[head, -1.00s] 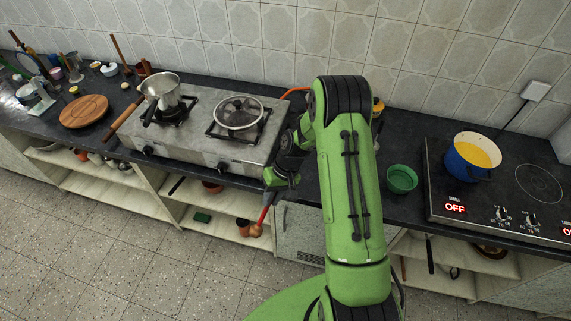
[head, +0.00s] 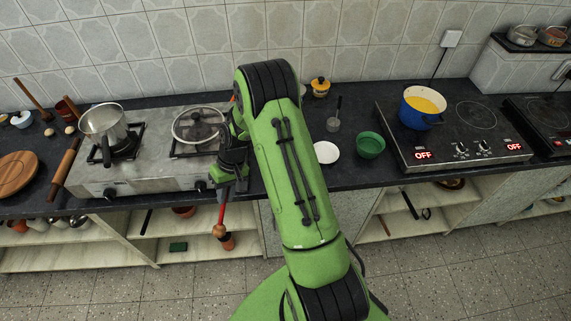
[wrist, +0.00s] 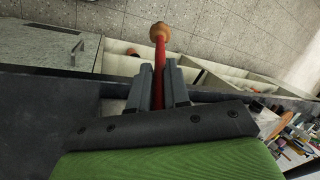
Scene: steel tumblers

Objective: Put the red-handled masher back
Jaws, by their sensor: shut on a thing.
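The red-handled masher shows in the head view as a thin red handle (head: 222,212) with a round orange-brown end below it. My gripper (head: 226,190) is shut on the handle at the counter's front edge, by the stove's right corner. In the wrist view the red handle (wrist: 159,72) runs between the two dark fingers of my gripper (wrist: 159,82), and the round end points away from them. The part of the masher behind the fingers is hidden.
A gas stove (head: 150,165) with a pot (head: 104,122) and a lidded pan (head: 199,124) stands left of my arm. To the right are a white plate (head: 326,153), a green bowl (head: 370,146), a ladle (head: 335,120) and a hob (head: 450,140). Open shelves (head: 100,252) lie below.

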